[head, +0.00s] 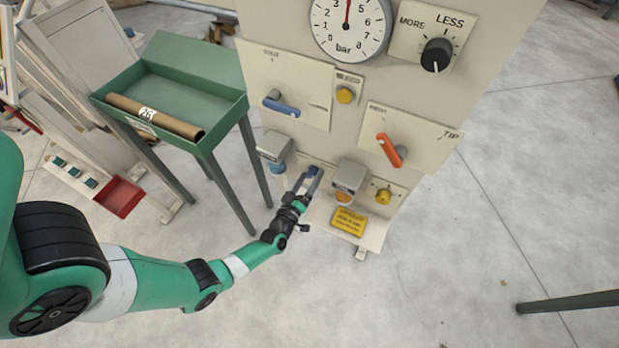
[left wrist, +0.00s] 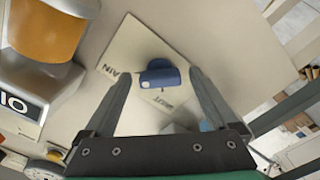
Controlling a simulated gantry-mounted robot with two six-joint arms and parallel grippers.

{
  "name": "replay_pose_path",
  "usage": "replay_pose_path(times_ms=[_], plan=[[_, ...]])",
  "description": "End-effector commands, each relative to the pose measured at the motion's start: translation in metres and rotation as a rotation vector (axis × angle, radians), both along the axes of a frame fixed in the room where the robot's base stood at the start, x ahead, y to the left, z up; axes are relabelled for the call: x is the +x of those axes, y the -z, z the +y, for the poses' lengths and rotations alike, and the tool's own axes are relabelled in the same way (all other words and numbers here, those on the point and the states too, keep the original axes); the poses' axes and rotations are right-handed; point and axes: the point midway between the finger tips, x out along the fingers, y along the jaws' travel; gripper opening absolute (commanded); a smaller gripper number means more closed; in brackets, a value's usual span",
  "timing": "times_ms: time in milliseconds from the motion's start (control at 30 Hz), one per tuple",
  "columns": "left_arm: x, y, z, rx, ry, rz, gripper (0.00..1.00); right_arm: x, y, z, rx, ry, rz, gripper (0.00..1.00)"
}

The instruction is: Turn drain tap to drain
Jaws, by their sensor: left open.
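The drain tap is a small blue handle (left wrist: 160,76) on a cream plate (left wrist: 118,50) whose visible letters read "AIN", in the left wrist view. My left gripper (left wrist: 163,82) is open, with one finger on each side of the blue handle. I cannot tell whether either finger touches it. In the head view my left gripper (head: 310,180) is low at the front of the cream machine (head: 400,88), and it mostly hides the drain tap there. My right gripper is not in view.
Above are a blue lever (head: 282,105), an orange lever (head: 391,149), a bar gauge (head: 348,25) and a black knob (head: 436,54). A grey box with an amber button (head: 350,175) stands close right of my gripper. A green tray table (head: 180,95) holds a brown tube.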

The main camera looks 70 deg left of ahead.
Motion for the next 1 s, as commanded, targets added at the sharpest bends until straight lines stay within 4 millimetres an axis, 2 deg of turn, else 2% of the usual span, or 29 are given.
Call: replay_pose_path(times_ms=[167,400,600,733,1000], plan=[[-0.013,-0.002,-0.012,-0.002,0.003,0.003,0.93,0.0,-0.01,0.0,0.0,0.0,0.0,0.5],[-0.055,-0.003,-0.05,-0.001,0.006,0.004,0.93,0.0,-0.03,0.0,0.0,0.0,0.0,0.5],[-0.081,-0.002,-0.072,0.0,0.005,0.001,0.93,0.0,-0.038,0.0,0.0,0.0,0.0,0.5],[-0.087,-0.001,-0.076,0.0,0.001,0.0,0.93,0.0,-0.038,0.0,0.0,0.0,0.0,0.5],[-0.088,0.0,-0.076,0.0,0.0,0.0,0.93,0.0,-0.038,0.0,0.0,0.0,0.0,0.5]])
